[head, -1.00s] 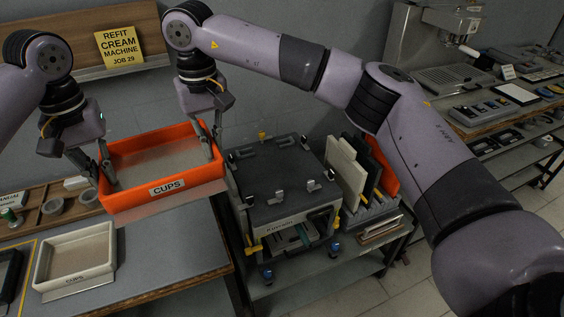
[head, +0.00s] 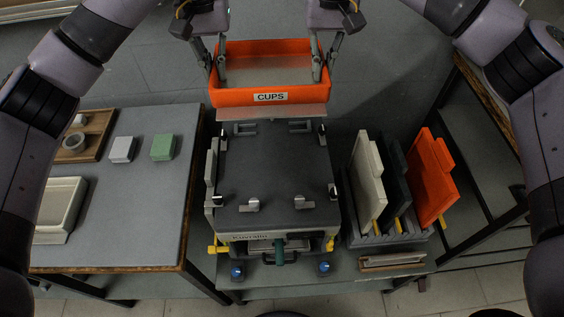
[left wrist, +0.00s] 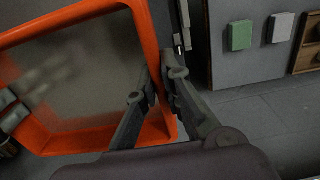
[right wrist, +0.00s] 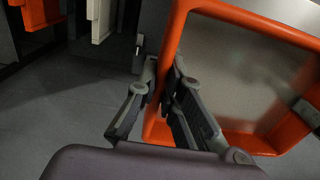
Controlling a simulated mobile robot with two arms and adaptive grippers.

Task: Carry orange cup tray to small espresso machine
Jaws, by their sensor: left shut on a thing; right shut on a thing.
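The orange cup tray (head: 232,97), with a "CUPS" label on its front wall, is held in the air at the far side of the dark-topped machine (head: 275,170). Its grey floor looks bare in the head view. My left gripper (head: 217,70) is shut on the tray's left wall, and my right gripper (head: 321,70) is shut on its right wall. In the left wrist view the fingers straddle the orange wall (left wrist: 150,60); in the right wrist view they do the same (right wrist: 172,50). I cannot tell for sure whether this machine is the small espresso machine.
A grey table (head: 145,215) at the left holds a pale tray (head: 60,208), a wooden tray (head: 97,140), a white block (head: 122,149) and a green block (head: 163,147). White, dark and orange (head: 430,175) panels stand in a rack right of the machine.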

